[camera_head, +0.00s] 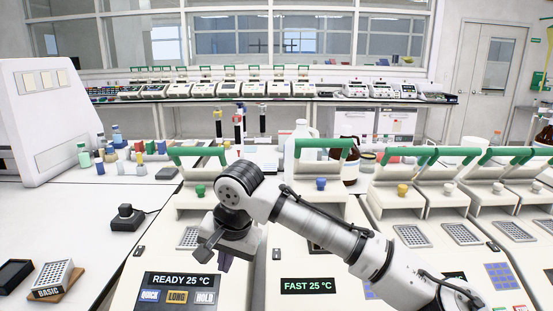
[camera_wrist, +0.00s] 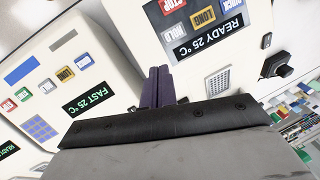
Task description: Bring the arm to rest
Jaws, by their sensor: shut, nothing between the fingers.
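My gripper (camera_head: 224,262) hangs over the front row of thermal cyclers, between the cycler reading READY 25 °C (camera_head: 182,280) and the one reading FAST 25 °C (camera_head: 307,286). In the wrist view its dark purple fingers (camera_wrist: 157,88) are together and hold nothing. The gripper looks apart from both machines, though its exact height is hard to tell. My arm crosses in from the lower right and hides part of the FAST cycler. Both cyclers have their green-handled lids (camera_head: 197,152) raised, with sample blocks exposed.
More open cyclers (camera_head: 403,200) stand to the right. Left are a BASIC tube rack (camera_head: 52,279), a small black device (camera_head: 127,217), colored bottles (camera_head: 83,156) and a large white instrument (camera_head: 47,120). Brown bottles (camera_head: 345,160) stand behind. The left benchtop has clear room.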

